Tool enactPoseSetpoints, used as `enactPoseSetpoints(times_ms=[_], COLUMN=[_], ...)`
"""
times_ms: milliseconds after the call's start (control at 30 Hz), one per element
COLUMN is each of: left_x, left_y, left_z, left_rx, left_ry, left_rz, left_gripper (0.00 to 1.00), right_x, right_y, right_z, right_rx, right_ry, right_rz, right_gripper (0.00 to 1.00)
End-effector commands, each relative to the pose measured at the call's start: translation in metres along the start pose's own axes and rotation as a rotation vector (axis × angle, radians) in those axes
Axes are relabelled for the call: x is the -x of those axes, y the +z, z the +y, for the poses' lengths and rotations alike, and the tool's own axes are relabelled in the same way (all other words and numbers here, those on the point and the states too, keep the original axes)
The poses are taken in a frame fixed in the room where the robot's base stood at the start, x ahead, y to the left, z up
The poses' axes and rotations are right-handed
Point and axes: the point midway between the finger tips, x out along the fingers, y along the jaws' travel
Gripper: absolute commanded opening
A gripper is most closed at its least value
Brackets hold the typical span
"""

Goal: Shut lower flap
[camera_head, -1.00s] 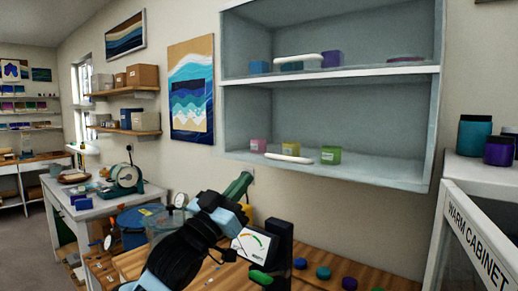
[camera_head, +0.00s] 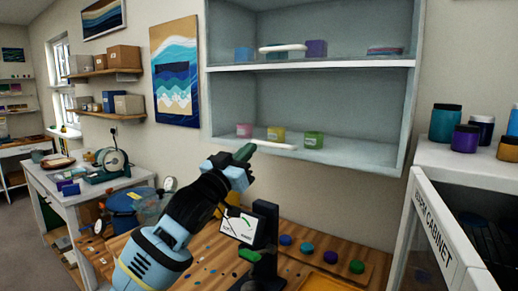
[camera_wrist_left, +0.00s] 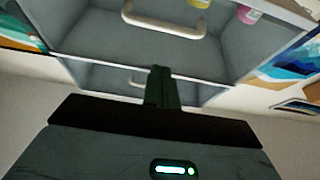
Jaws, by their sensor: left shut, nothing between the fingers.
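The wall cabinet (camera_head: 210,110) has two open-looking compartments, one above the other. A white bar handle (camera_head: 275,144) lies across the front of the lower compartment, near its bottom edge; it also shows in the left wrist view (camera_wrist_left: 163,25). The lower flap's panel is hard to make out and may be clear; I cannot tell whether it is fully shut. My left gripper (camera_head: 245,152) is shut and empty, its dark green fingertips just below the handle's left end. I cannot tell whether they touch. In the left wrist view the shut fingers (camera_wrist_left: 160,85) point toward the cabinet. My right gripper is out of view.
Pink (camera_head: 244,130), yellow (camera_head: 276,134) and green (camera_head: 313,140) pots stand in the lower compartment. A second white handle (camera_head: 283,47) crosses the upper one. Below are a gauge on a black stand (camera_head: 265,235) and several coloured discs on the bench. A warm cabinet (camera_head: 440,235) stands at the right.

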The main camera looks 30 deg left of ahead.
Motion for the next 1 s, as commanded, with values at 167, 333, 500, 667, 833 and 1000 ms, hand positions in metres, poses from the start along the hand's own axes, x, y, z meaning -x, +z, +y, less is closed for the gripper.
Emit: enactPoseSetpoints(times_ms=[167,333,500,667,833,1000], left_x=[-0.029,-0.043,-0.05,-0.052,-0.052,-0.054], left_y=[-0.001,0.018,0.025,0.028,0.029,0.031], left_z=[0.0,0.0,0.0,0.0,0.0,0.0], left_rx=[0.0,0.0,0.0,-0.001,-0.001,0.0], left_ry=[-0.001,-0.001,0.0,0.0,0.0,0.0], left_rz=[0.002,-0.001,0.001,0.001,0.001,0.002], left_gripper=[0.0,0.0,0.0,0.0,0.0,0.0], right_x=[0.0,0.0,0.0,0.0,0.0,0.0], right_y=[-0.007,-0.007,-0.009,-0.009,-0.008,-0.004], right_z=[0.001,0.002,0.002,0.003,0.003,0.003], right_rx=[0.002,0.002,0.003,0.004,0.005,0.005], right_ry=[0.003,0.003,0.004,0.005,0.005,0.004], right_rz=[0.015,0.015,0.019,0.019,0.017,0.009], right_gripper=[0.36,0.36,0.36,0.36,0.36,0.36])
